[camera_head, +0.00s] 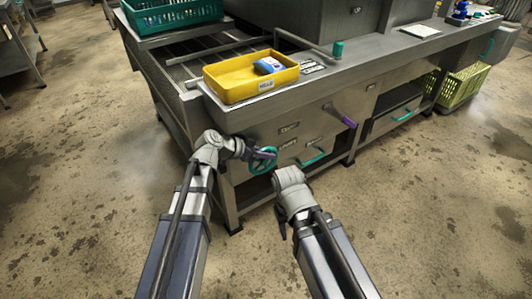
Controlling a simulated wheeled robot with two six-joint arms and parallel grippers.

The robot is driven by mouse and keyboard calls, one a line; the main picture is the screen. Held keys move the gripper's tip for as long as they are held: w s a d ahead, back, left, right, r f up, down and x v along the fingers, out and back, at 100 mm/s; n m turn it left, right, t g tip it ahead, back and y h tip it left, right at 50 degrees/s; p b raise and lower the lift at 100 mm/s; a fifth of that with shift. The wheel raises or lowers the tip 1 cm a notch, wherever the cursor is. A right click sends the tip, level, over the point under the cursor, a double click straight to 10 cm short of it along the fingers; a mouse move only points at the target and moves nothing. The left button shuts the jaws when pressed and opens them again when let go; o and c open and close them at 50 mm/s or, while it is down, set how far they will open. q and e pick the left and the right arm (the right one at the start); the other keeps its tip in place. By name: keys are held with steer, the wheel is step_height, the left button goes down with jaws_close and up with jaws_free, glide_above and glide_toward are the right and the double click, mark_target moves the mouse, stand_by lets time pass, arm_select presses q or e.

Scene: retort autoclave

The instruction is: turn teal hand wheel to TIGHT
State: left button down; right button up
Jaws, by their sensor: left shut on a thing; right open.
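The teal hand wheel (264,160) is on the front face of the steel bench, near its left corner. My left gripper (250,153) reaches it from the left and is shut on the wheel's rim. The arm hides part of the wheel's left side. Small dark labels (288,145) are on the panel to the right of the wheel; their lettering is too small to read. My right gripper (283,212) is open and empty, lower and to the right of the wheel, in front of the bench.
A purple-ended lever (348,122) and a teal handle (312,159) stick out of the bench front to the right. A yellow tray (231,86) with a blue-and-white item (268,65) sits on top. A green crate (463,86) stands at the right. The floor in front is clear.

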arm_select(q)
steer(key=c, duration=0.8)
jaws_free()
steer(key=shift+r, duration=0.1)
steer(key=p+v, duration=0.4)
steer(key=v, duration=0.2)
steer(key=shift+d+r, duration=0.1)
steer(key=shift+r, duration=0.05)
steer(key=shift+s+a+f+b, duration=0.5)
steer(key=shift+s+a+b, duration=0.05)
steer(key=shift+a, duration=0.3)
steer(key=s+a, duration=0.1)
steer(key=a, duration=0.1)
steer(key=s+a, duration=0.2)
steer(key=a, duration=0.1)
steer(key=s+a, duration=0.2)
steer(key=shift+a, duration=0.4)
steer(key=shift+s, duration=0.1)
